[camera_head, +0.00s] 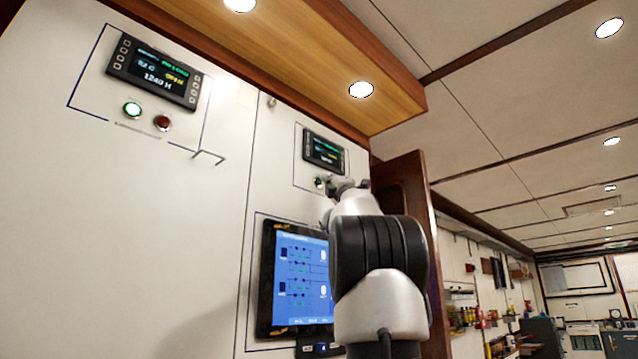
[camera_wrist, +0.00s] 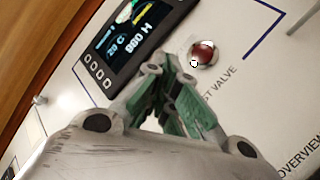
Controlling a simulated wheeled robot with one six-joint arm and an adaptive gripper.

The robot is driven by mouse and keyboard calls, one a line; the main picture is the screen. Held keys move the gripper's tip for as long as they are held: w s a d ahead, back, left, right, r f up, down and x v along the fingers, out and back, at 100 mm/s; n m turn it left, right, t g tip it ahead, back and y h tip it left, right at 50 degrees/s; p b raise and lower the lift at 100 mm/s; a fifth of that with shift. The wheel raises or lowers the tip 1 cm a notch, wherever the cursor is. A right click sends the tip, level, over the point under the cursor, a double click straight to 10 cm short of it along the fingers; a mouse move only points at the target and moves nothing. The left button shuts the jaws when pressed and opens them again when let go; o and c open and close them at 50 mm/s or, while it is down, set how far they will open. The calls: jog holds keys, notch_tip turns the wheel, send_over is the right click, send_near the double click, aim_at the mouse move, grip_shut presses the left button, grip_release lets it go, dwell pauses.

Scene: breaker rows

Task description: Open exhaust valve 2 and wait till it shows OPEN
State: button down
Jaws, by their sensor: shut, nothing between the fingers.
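The right-hand valve panel has a small dark display (camera_head: 323,152) with green and yellow text, too small to read in the head view. In the wrist view this display (camera_wrist: 130,40) shows a figure ending in C and an H reading; its state word is not readable. In the wrist view, a dark red button (camera_wrist: 204,52) is beside my shut, empty gripper (camera_wrist: 158,70), above lettering ending "ST VALVE". The green button is hidden there; contact cannot be told.
A blue touchscreen (camera_head: 300,275) is below, partly behind my arm. A wooden overhang (camera_head: 330,60) runs above the panels.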

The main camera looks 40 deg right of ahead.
jog(key=shift+s+d, duration=0.2)
jog(key=shift+s, duration=2.3)
jog(key=shift+y, duration=0.3)
